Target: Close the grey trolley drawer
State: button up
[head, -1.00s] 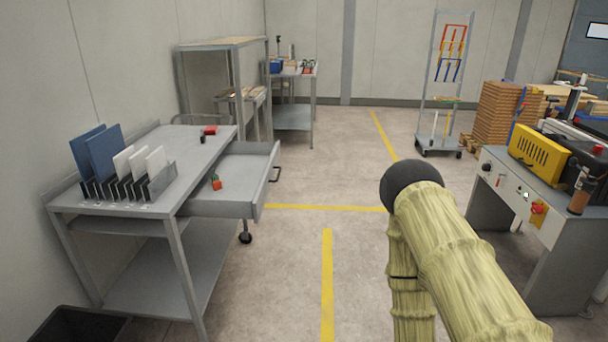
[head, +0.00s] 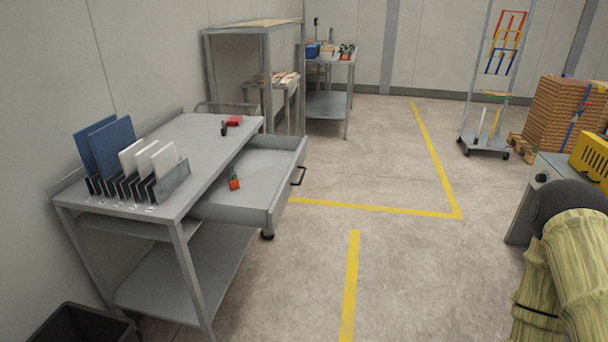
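The grey trolley (head: 189,137) stands at the left along the wall. Its drawer (head: 239,207) is pulled out to the right, with a dark handle (head: 299,176) on its front. A small orange and green item (head: 234,180) lies inside the drawer. My arm, in a pale yellow-green cover with a dark joint, shows at the right edge, well apart from the drawer. My gripper is not in view.
A rack with blue and white panels (head: 112,148) stands on the trolley top, with a red item (head: 235,121) behind. A black bin (head: 84,325) is on the floor at lower left. A machine bench (head: 530,205) is at right. The floor (head: 405,270) before the drawer is clear.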

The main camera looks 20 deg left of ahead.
aim_at(249, 171)
jog(key=u, duration=0.35)
jog(key=i, duration=0.65)
jog(key=u, duration=1.6)
jog(key=k, duration=0.4)
jog(key=z, duration=0.5)
